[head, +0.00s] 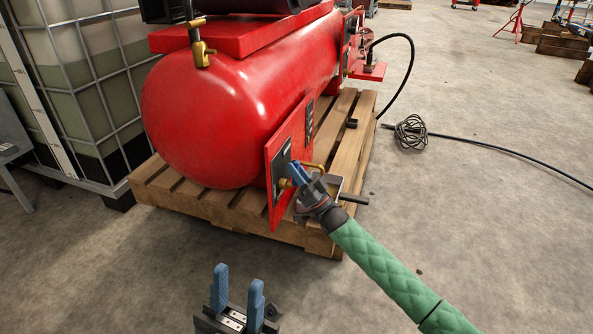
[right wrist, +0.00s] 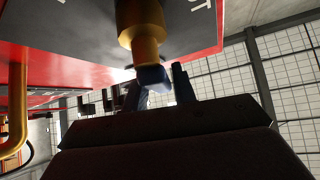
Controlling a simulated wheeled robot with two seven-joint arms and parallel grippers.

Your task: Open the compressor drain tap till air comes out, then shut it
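The red compressor tank (head: 235,100) lies on a wooden pallet, with a red panel (head: 273,205) at its front end. The brass drain tap (head: 285,183) sticks out from the panel's dark plate. In the right wrist view the tap (right wrist: 143,35) comes down from above and ends in a small dark blue piece (right wrist: 152,77). My right gripper (head: 296,172) is at the tap. Its fingers (right wrist: 160,92) stand apart just beyond that end; contact is unclear. My left gripper (head: 238,287) is open and empty, low in front of the pallet.
A curved brass pipe (head: 314,167) stands close to the right gripper; it also shows in the right wrist view (right wrist: 18,105). The pallet (head: 230,211) edge lies below. A caged liquid tank (head: 85,80) stands at left. A coiled black cable (head: 410,132) lies at right. The front floor is clear.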

